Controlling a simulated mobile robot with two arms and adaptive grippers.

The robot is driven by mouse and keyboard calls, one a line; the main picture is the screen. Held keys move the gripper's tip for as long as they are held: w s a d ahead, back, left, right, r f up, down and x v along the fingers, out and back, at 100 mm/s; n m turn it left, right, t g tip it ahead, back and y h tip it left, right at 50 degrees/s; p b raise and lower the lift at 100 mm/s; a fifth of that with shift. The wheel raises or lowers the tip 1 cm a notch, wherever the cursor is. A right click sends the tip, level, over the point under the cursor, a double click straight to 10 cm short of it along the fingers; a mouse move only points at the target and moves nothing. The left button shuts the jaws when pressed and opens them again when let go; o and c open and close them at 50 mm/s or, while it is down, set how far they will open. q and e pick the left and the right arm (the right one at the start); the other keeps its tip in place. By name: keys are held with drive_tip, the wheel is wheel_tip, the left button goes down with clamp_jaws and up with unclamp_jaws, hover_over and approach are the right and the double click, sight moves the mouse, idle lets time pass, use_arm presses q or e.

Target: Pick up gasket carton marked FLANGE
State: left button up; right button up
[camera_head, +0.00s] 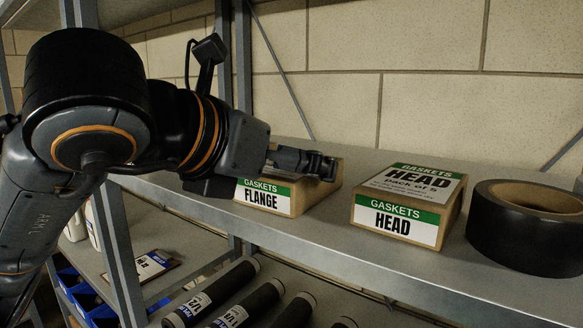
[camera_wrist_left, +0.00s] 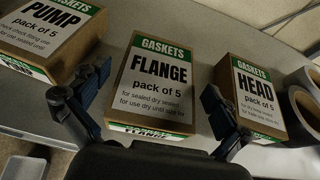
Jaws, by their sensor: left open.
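The gasket carton marked FLANGE (camera_head: 265,196) sits on the shelf, a brown box with a green and white label. My left gripper (camera_head: 318,165) hangs over it and hides most of its top in the head view. In the left wrist view the FLANGE carton (camera_wrist_left: 155,82) lies between the two spread fingers of my left gripper (camera_wrist_left: 157,85), its top label facing the camera. The gripper is open and holds nothing. Whether the fingers touch the carton cannot be told. My right gripper is not in view.
A HEAD carton (camera_head: 405,207) stands to the right of FLANGE, with a black tape roll (camera_head: 520,225) beyond it. A PUMP carton (camera_wrist_left: 50,40) stands to the left in the wrist view. Black tubes (camera_head: 245,302) lie on the shelf below. A brick wall is behind.

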use_arm(q)
drive_tip(key=shift+x, duration=1.05)
drive_tip(key=shift+a+r, duration=0.1)
drive_tip(key=shift+c, duration=0.4)
drive_tip(key=c, duration=1)
drive_tip(key=shift+c, duration=0.2)
drive_tip(key=shift+r, duration=0.1)
